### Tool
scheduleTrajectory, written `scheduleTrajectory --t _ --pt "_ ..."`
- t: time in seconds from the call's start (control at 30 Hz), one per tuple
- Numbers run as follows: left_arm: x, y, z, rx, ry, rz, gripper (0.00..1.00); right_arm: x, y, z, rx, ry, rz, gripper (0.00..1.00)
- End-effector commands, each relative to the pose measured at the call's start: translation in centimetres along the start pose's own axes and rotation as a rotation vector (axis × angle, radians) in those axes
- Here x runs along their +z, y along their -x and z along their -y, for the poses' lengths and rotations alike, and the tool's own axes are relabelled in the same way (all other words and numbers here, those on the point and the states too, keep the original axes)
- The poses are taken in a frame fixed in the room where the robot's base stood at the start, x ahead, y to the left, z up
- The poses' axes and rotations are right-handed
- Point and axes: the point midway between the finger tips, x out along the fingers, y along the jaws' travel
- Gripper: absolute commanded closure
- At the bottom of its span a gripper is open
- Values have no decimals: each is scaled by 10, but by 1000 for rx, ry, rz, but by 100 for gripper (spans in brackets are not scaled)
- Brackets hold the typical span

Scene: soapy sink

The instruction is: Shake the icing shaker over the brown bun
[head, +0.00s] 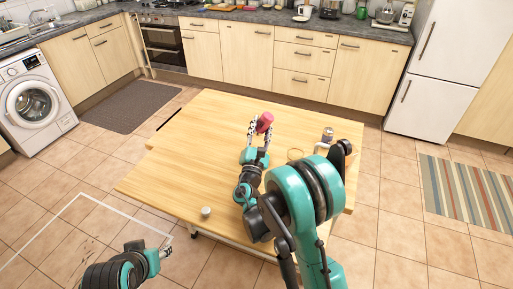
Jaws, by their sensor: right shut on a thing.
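My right gripper (260,128) is shut on a pink-red shaker (265,120), which looks like the icing shaker. It is tilted above the far middle part of the wooden table (200,150). I cannot make out the brown bun; it may be hidden behind the gripper or my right arm. A thin tan ring (295,154) lies on the table to the right of the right gripper, partly behind my arm. My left gripper (167,246) is low at the bottom left, off the table's near left edge, and I cannot tell whether it is open.
A small white cup (206,212) stands near the table's front edge. A silver-topped jar (327,134) stands at the right side, close to my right arm. The left half of the table is clear. Cabinets (245,60) and a fridge (433,75) line the back.

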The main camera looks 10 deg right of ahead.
Motion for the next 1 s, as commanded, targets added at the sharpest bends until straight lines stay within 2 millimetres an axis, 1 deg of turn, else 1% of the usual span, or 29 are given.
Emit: scheduleTrajectory --t 0.03,0.1,0.37,0.47,0.6,0.7,1.0 --pt "-5 7 0 0 0 0 56 10 -4 -6 0 0 0 98" --pt "-8 11 0 0 0 0 56 16 -6 -10 0 0 0 98" --pt "-7 10 0 0 0 0 56 16 -7 -10 0 0 0 98" --pt "-5 7 0 0 0 0 56 13 -5 -8 0 0 0 98" --pt "7 -10 0 0 0 0 56 -3 1 2 0 0 0 98" --pt "6 -8 0 0 0 0 56 -13 5 8 0 0 0 98" --pt "5 -7 0 0 0 0 56 -11 5 7 0 0 0 98"
